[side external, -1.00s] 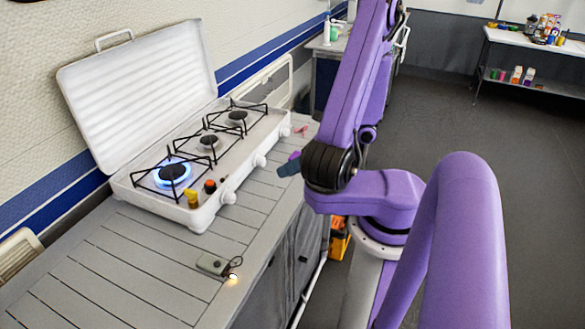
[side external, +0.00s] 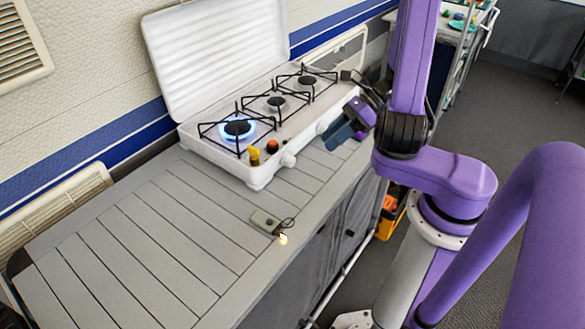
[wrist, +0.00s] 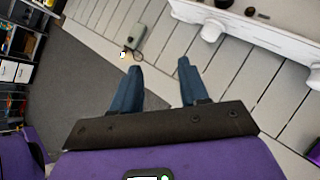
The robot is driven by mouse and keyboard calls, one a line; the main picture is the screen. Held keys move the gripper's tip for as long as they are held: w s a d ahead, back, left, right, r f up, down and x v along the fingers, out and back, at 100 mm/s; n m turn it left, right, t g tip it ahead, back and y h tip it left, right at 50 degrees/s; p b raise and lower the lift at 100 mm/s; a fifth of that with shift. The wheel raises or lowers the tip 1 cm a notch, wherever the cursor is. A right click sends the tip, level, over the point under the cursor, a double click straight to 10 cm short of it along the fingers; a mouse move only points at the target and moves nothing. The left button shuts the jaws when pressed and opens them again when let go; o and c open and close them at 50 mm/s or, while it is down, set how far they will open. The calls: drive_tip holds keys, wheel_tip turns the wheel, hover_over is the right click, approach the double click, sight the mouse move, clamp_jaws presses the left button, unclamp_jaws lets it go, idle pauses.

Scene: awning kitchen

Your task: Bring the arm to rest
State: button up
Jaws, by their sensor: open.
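My purple arm stands at the right of the side view, by the front edge of the grey slatted counter (side external: 140,235). My gripper (side external: 340,137) is beside the front right part of the white stove, above the counter edge. In the wrist view my gripper (wrist: 160,75) shows two blue fingers spread apart with nothing between them. The white camping stove (side external: 228,172) has its lid up, and its nearest burner (side external: 238,128) shows a blue flame. The stove also shows in the wrist view (wrist: 255,40).
A small grey-green box (side external: 265,220) with a cable and a glowing bulb (side external: 283,239) lies near the counter's front edge; the box also shows in the wrist view (wrist: 139,32). A yellow piece (side external: 254,156) is by the stove knobs. The left counter is bare.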

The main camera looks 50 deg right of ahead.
drive_tip(key=s+a+r+m+g+h, duration=0.2)
drive_tip(key=s+a+r+m+h, duration=0.2)
drive_tip(key=m, duration=1.1)
drive_tip(key=s+a+r+m+g+h, duration=0.3)
drive_tip(key=s+a+m, duration=0.4)
drive_tip(key=m, duration=0.8)
drive_tip(key=shift+s+r+h, duration=0.4)
drive_tip(key=shift+s+r, duration=0.5)
drive_tip(key=shift+s, duration=0.3)
drive_tip(key=shift+a, duration=0.1)
